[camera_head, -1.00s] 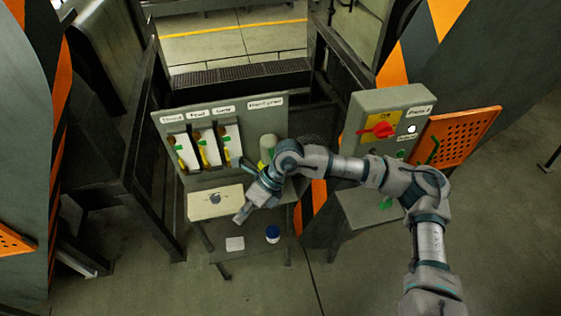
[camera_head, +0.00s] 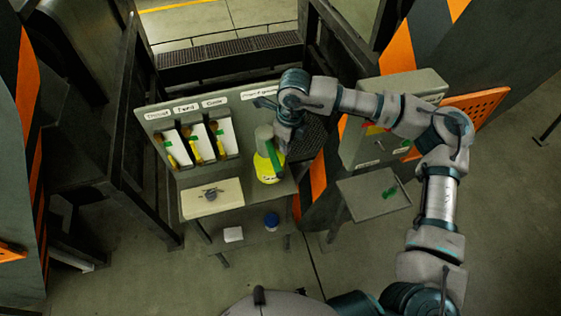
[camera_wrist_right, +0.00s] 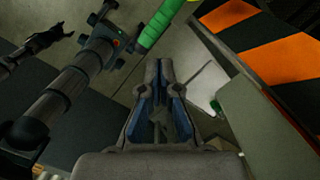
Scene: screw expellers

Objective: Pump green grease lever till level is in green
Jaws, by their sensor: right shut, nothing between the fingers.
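The green lever (camera_head: 274,156) is at a yellow-based grease pump (camera_head: 267,168) with a grey-green cylinder, on the right of the panel shelf. Its green grip (camera_wrist_right: 160,22) crosses the top of the right wrist view. My right gripper (camera_head: 283,143) is beside the top of the pump in the head view, partly hidden by its own wrist. The right wrist view shows its fingers (camera_wrist_right: 166,68) closed and empty, with the green grip just beyond the tips; I cannot tell whether they touch. No level reading on the pump is legible.
The panel (camera_head: 160,121) carries several labels and three white gauges with yellow and green marks. A cream box (camera_head: 212,198) and a blue-capped jar (camera_head: 271,221) stand below. A grey control box (camera_head: 400,88) is at right, partly behind my arm.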

